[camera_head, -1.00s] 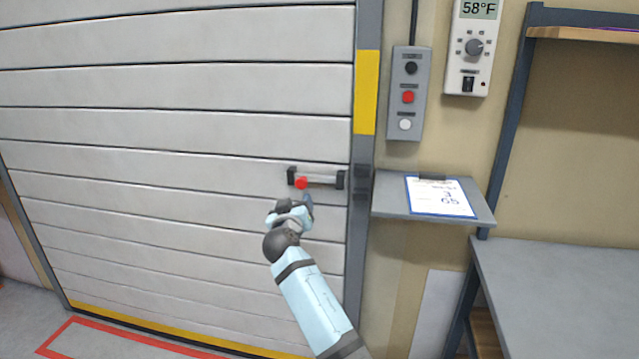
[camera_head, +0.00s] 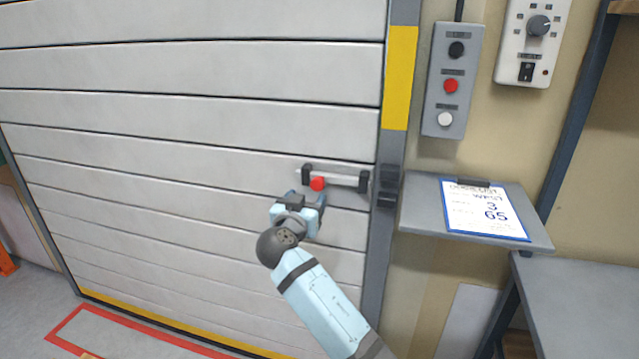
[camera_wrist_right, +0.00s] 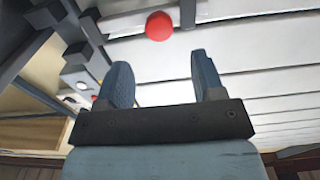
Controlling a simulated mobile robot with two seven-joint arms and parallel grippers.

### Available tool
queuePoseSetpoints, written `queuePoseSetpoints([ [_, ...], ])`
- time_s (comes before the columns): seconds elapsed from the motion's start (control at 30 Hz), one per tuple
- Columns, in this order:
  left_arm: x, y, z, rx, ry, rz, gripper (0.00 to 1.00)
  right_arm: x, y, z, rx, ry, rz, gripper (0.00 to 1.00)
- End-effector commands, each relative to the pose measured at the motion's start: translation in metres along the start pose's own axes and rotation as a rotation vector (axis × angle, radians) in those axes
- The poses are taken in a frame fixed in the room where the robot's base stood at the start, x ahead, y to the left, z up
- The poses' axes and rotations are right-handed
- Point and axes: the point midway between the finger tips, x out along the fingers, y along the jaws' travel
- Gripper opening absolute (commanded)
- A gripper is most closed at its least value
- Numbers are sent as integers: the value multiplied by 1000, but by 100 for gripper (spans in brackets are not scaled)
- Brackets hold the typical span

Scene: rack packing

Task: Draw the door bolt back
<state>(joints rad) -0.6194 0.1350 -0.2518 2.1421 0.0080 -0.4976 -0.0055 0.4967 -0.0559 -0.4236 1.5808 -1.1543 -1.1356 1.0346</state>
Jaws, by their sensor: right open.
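The door bolt (camera_head: 341,181) is a light bar held between two dark brackets near the right edge of the pale slatted door (camera_head: 200,110). Its red knob (camera_head: 318,184) sits at the left bracket and also shows in the right wrist view (camera_wrist_right: 159,26), beyond and between the fingertips. My right gripper (camera_head: 306,197) is just below the knob, partly hidden by its own wrist. In the right wrist view its two blue fingers (camera_wrist_right: 163,75) stand apart with nothing between them. My left gripper is out of view.
A grey shelf (camera_head: 420,222) with a clipboard (camera_head: 487,209) juts out right of the door frame. A button box (camera_head: 452,82) and a thermostat panel (camera_head: 533,40) hang above it. A grey bench (camera_head: 580,300) stands at lower right.

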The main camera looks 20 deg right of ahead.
Motion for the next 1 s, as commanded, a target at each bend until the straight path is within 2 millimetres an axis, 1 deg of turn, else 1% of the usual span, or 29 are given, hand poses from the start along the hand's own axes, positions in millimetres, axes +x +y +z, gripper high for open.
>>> queuePoseSetpoints([
  [0.03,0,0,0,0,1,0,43,13,0,-1,-1,2,2,62],
  [0.2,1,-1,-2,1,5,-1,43,48,0,-1,-2,1,2,62],
  [0.3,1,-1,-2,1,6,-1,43,64,0,0,-2,1,1,62],
  [0.4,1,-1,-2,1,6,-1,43,76,0,0,-1,0,0,62],
  [0.6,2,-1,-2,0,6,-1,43,86,0,0,-1,0,0,62],
  [0.83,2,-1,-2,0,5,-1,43,86,0,0,0,-1,-1,62],
  [0.87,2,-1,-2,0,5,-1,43,86,0,0,0,-1,-1,57],
  [0.9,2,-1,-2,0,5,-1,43,86,0,0,0,-1,-1,48],
  [0.97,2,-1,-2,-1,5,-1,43,86,0,0,0,-1,-1,34],
  [1.0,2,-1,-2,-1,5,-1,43,86,0,0,0,-1,-1,25],
])
